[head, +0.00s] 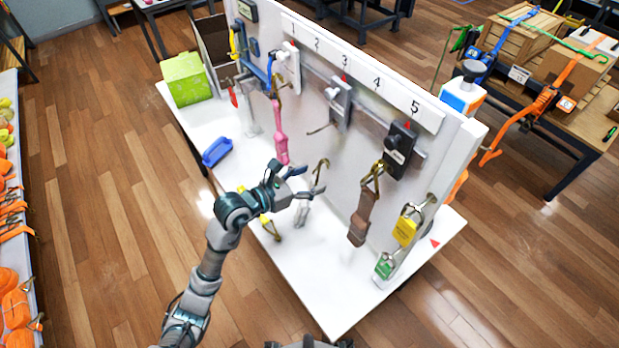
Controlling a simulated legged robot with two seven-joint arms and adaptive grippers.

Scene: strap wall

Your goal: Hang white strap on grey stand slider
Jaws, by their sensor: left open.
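The grey stand slider (341,104) sits on the wall's rail below the numbers 3 and 4, with a thin hook reaching left from its lower end. A pale strap piece (302,213), which looks like the white strap, is low in front of the wall, partly hidden by my left gripper. A brass hook (320,174) shows just right of the fingers; I cannot tell whether it joins that piece. My left gripper (304,183) is open with its fingers pointing right, close to both. I see nothing between its fingers. My right gripper is out of view.
A pink strap (279,132) hangs left, near a white slider (291,66). A brown strap (361,217) hangs below the black slider (400,150). Yellow (405,229) and green (384,266) tagged pieces are at right. A blue tray (217,152) sits on the white table (335,300).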

